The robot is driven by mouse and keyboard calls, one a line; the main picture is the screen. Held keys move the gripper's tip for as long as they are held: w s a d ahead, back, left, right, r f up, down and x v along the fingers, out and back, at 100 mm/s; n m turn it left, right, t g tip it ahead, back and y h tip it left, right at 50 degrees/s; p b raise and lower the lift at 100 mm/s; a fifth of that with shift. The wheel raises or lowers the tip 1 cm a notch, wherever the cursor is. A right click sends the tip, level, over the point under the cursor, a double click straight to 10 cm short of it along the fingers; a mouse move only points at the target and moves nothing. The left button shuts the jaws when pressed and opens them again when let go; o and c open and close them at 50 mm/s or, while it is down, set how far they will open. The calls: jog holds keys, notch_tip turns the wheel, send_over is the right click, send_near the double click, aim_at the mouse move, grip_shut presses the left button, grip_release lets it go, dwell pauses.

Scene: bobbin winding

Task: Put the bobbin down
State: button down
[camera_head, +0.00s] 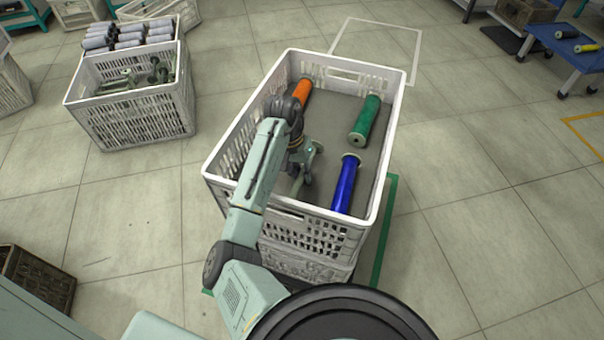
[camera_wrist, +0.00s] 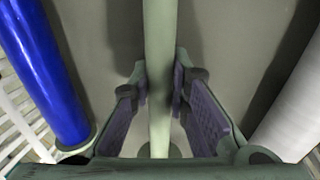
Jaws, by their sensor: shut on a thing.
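My gripper (camera_wrist: 160,95) is shut on a bare pale-green bobbin (camera_wrist: 160,45), its fingers on either side of the thin shaft. In the head view my gripper (camera_head: 301,172) is down inside the white crate (camera_head: 232,140), left of the blue bobbin. The held bobbin's flanged end (camera_head: 316,148) shows beside the fingers. The bobbin lies close over the grey crate floor; I cannot tell if it touches. A blue bobbin (camera_head: 345,184) lies to the right, a green one (camera_head: 365,121) behind it, and an orange one (camera_head: 302,92) at the far left.
In the wrist view the blue bobbin (camera_wrist: 42,70) is at the left and a pale grey-white bobbin (camera_wrist: 292,105) at the right, both apart from the fingers. My arm hides the crate's left part. Another crate (camera_head: 135,118) with grey and bare bobbins stands at upper left.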

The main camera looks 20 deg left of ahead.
jog(key=c, duration=1.8)
grip_release()
jog(key=shift+f, duration=0.15)
jog(key=r, duration=0.4)
jog(key=a+r, duration=0.1)
jog(key=r, duration=0.3)
jog(key=a+r, duration=0.1)
jog(key=r, duration=0.3)
jog(key=shift+a+r+p, duration=0.1)
jog(key=shift+a+p, duration=0.05)
jog(key=shift+p, duration=0.15)
